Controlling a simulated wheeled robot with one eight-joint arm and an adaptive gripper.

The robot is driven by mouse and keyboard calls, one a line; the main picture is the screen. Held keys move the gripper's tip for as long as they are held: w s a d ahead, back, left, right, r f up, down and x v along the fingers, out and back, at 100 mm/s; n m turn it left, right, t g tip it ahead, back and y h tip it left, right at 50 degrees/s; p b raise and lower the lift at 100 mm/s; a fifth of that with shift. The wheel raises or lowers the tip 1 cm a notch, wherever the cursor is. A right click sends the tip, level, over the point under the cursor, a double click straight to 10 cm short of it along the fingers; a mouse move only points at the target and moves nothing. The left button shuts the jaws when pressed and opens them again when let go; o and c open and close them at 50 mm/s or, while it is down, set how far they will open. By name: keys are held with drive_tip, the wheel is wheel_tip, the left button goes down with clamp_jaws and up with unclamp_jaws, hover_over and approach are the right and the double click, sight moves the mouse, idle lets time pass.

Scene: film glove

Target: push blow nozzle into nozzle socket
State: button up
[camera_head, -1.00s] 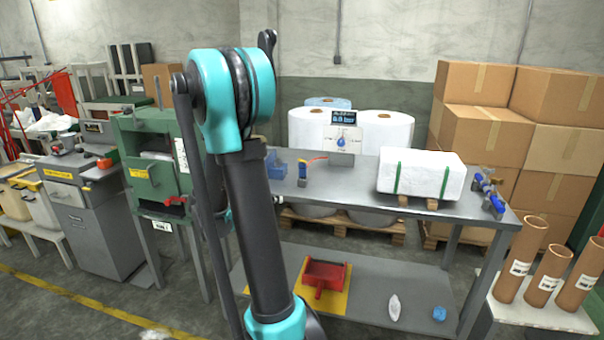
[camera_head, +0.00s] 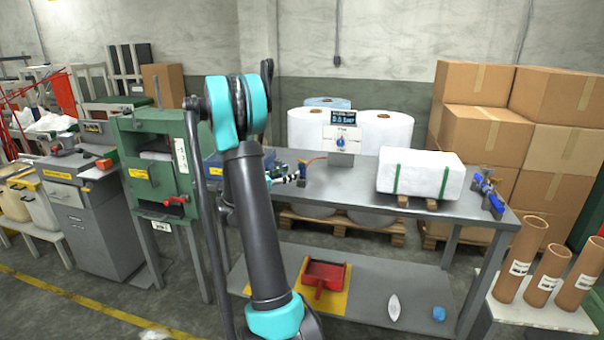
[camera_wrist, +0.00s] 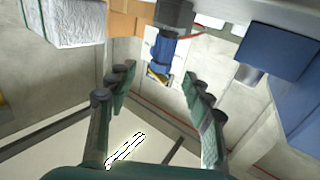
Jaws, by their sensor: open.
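The blue blow nozzle with a yellow part (camera_head: 303,168) is upright at the left part of the grey table in the head view. In the wrist view the blow nozzle (camera_wrist: 162,50) hangs from a grey block at the top, its yellow-marked end between and just past my fingertips. My gripper (camera_wrist: 158,76) is open, with one finger on each side of the nozzle's line and a visible gap to both. In the head view my gripper (camera_head: 293,178) is small, beside the nozzle on its left. I cannot make out the nozzle socket with certainty.
A blue bin (camera_head: 222,166) stands on the left of the table, partly behind my arm. A white wrapped block (camera_head: 420,174) and a blue tool (camera_head: 487,196) stand to the right. A sign (camera_head: 342,139) stands at the back. The table's middle front is clear.

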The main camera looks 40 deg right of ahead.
sight(302, 168)
drive_tip(key=shift+w+d+f, duration=0.1)
drive_tip(key=shift+w+d, duration=0.1)
drive_tip(key=shift+d, duration=1.05)
drive_tip(key=shift+w+d+f, duration=0.1)
drive_tip(key=shift+w+d, duration=0.1)
drive_tip(key=shift+d, duration=1.05)
drive_tip(key=shift+w+d, duration=0.2)
drive_tip(key=shift+d, duration=1.05)
drive_tip(key=shift+c, duration=0.6)
clamp_jaws()
